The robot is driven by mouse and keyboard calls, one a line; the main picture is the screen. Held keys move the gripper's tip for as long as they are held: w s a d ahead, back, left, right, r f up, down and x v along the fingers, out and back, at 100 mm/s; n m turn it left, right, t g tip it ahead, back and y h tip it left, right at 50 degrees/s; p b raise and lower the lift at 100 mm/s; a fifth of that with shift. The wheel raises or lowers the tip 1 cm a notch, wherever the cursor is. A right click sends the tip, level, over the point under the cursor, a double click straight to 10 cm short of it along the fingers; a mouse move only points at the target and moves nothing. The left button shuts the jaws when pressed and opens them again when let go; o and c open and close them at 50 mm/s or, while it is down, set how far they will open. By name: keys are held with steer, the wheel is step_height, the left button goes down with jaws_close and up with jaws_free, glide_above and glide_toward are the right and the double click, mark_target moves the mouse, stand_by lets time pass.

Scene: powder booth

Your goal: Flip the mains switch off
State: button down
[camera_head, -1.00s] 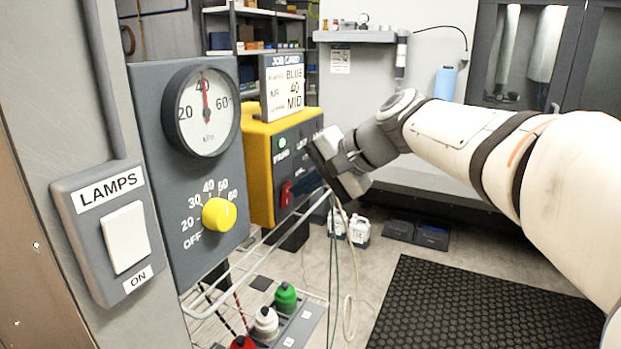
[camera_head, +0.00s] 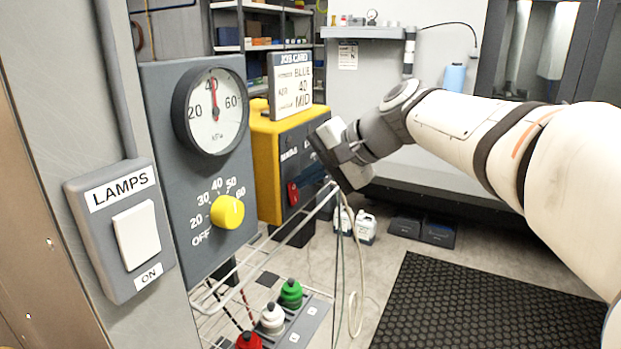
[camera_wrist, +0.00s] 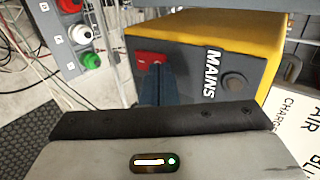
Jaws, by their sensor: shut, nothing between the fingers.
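The mains switch is a red rocker (camera_head: 292,194) low on the dark face of a yellow box (camera_head: 262,130). In the wrist view the red rocker (camera_wrist: 143,58) sits beside the white MAINS lettering, with a dark round lamp (camera_wrist: 235,82) on the other side. My gripper (camera_wrist: 156,70) is shut and empty. Its blue-grey fingers point at the rocker and overlap part of it; I cannot tell whether they touch. In the head view my gripper (camera_head: 340,160) is just right of the box face. The rocker's tilt is not clear.
A grey panel with a gauge (camera_head: 212,110) and yellow knob (camera_head: 227,212) stands nearer, beside the LAMPS switch (camera_head: 137,235). A job card (camera_head: 290,85) stands on the box. Black floor mat (camera_head: 480,305) lies right.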

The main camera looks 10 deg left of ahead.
steer(key=shift+r, duration=0.35)
steer(key=shift+d, duration=0.15)
steer(key=b+v, duration=0.2)
steer(key=v, duration=1.1)
steer(key=shift+r, duration=0.15)
steer(key=shift+w, duration=0.1)
